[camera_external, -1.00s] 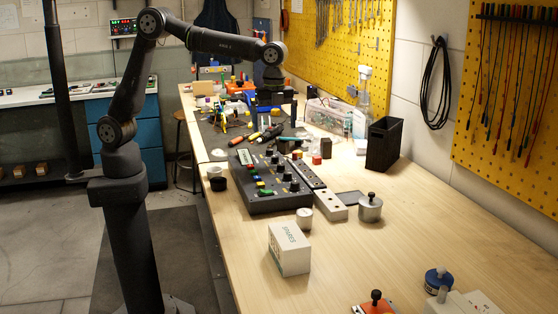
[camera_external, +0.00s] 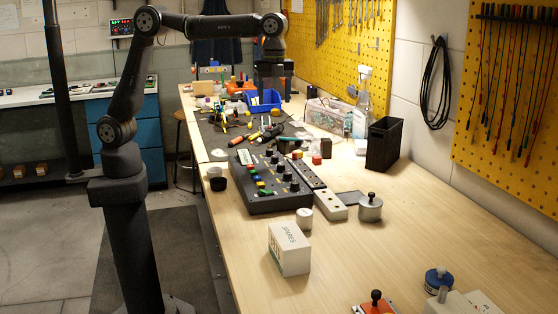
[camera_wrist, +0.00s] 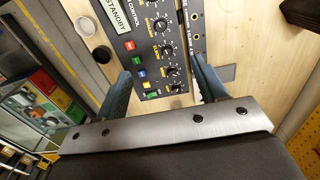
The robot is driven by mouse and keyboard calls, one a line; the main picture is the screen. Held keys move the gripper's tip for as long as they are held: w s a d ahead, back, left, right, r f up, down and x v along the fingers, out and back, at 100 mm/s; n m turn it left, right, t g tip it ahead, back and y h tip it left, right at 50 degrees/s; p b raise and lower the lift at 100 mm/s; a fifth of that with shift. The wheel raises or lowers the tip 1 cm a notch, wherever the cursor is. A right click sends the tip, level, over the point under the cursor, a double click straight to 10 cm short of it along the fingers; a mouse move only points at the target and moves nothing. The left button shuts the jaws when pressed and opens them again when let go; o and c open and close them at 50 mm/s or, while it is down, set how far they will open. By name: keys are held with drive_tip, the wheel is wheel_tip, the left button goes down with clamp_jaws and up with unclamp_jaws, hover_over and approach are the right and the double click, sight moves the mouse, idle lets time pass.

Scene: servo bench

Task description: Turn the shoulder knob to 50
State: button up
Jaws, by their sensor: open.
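The black control box (camera_external: 262,203) lies on the bench, with a row of black knobs (camera_external: 283,176) and coloured buttons along it. In the wrist view the control box (camera_wrist: 148,62) shows a display reading STANDBY, several knobs with dial marks (camera_wrist: 167,50), and red, blue, yellow and green buttons. In the external view my gripper (camera_external: 271,82) is high beyond the box, touching nothing there.
A metal weight (camera_external: 370,208), a white SPARES carton (camera_external: 289,249) and a black bin (camera_external: 386,146) stand nearby. Tools and a blue bin (camera_external: 262,101) are behind.

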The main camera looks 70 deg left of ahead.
drive_tip(key=c, duration=0.3)
drive_tip(key=n, duration=2.3)
approach(275, 156)
wheel_tip(275, 156, down, 8)
drive_tip(key=shift+d+f, duration=0.15)
drive_tip(key=shift+f, duration=0.1)
drive_tip(key=c, duration=1)
